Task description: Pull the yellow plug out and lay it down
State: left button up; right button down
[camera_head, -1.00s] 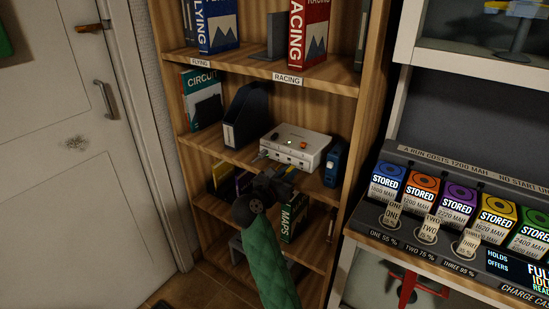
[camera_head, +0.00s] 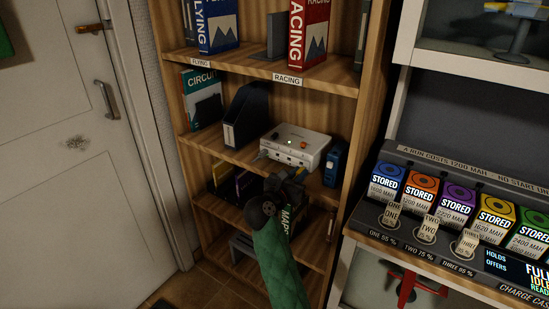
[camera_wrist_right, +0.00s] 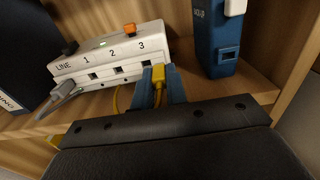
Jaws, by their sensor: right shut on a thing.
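The white box (camera_head: 296,147) with sockets numbered 1, 2 and 3 stands on a wooden shelf; it also shows in the wrist view (camera_wrist_right: 110,55). My right gripper (camera_head: 298,174) is at its front right. In the wrist view its blue fingers (camera_wrist_right: 159,84) are shut on the yellow plug (camera_wrist_right: 158,76), near the socket 3 end of the box. A yellow cable runs below the plug. The fingers cover the area around socket 3, so I cannot tell whether the plug's tip is still in a socket. My left gripper is not in view.
A blue device (camera_head: 334,164) stands close to the right of the box. A black file holder (camera_head: 246,115) is on its left. A grey plug (camera_wrist_right: 66,88) sits at the LINE end. Books (camera_head: 290,215) stand on the shelf below. The charge case (camera_head: 450,220) is further right.

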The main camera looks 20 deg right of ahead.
jog(key=shift+f+b, duration=0.9)
jog(key=shift+f, duration=0.4)
jog(key=c, duration=1.3)
grip_release()
jog(key=shift+r+p, duration=0.4)
jog(key=shift+r, duration=0.15)
notch_tip(320, 180, up, 2)
jog(key=shift+r+p, duration=0.2)
jog(key=shift+p, duration=0.7)
jog(key=shift+w+a+f+b, duration=0.15)
jog(key=shift+w+a+b, duration=0.3)
jog(key=shift+w+a, duration=0.9)
jog(key=shift+w+a+f+b, duration=0.1)
jog(key=shift+w+a+b, duration=0.5)
jog(key=shift+a, duration=1.35)
jog(key=shift+w+a+f+b, duration=0.15)
jog(key=shift+w+a+b, duration=0.15)
jog(key=shift+w+a, duration=1.15)
